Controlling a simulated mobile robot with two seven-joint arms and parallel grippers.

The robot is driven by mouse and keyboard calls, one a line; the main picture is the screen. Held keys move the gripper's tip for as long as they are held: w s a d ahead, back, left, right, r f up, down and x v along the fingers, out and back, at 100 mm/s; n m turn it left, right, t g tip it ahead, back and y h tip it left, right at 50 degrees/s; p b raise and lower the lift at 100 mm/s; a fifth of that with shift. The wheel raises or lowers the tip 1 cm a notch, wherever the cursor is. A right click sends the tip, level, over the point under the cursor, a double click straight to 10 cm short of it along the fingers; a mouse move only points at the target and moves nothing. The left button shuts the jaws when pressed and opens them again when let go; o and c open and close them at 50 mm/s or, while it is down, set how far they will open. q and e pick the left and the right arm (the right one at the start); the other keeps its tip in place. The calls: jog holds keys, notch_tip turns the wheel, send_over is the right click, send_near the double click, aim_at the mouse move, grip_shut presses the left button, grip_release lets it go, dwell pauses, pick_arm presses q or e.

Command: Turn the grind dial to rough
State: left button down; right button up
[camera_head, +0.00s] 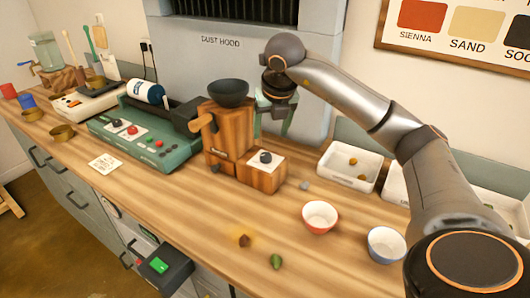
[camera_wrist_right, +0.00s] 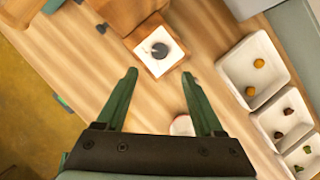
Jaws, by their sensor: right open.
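The grind dial (camera_head: 265,157) is a dark round knob on a white plate. It sits on top of the low wooden block (camera_head: 262,176) at the front right of the wooden grinder (camera_head: 228,135). The dial (camera_wrist_right: 159,50) also shows in the right wrist view, just beyond the fingertips. The plate's markings are too small to read. My right gripper (camera_head: 275,128) has green fingers. It hangs behind and above the dial, beside the dark hopper bowl (camera_head: 229,92). In the right wrist view the gripper (camera_wrist_right: 158,75) is open and empty, apart from the dial.
A red bowl (camera_head: 320,217) and a blue bowl (camera_head: 386,245) stand at the front right. A white tray (camera_head: 338,180) holds small lumps. A green machine (camera_head: 150,140) stands left of the grinder. Loose lumps lie near the front edge. Bare wood lies in front of the grinder.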

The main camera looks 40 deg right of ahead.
aim_at(266, 156)
jog(key=x, duration=1.1)
jog(key=shift+f+p, duration=0.1)
jog(key=shift+p, duration=0.2)
jog(key=shift+c, duration=0.3)
grip_shut()
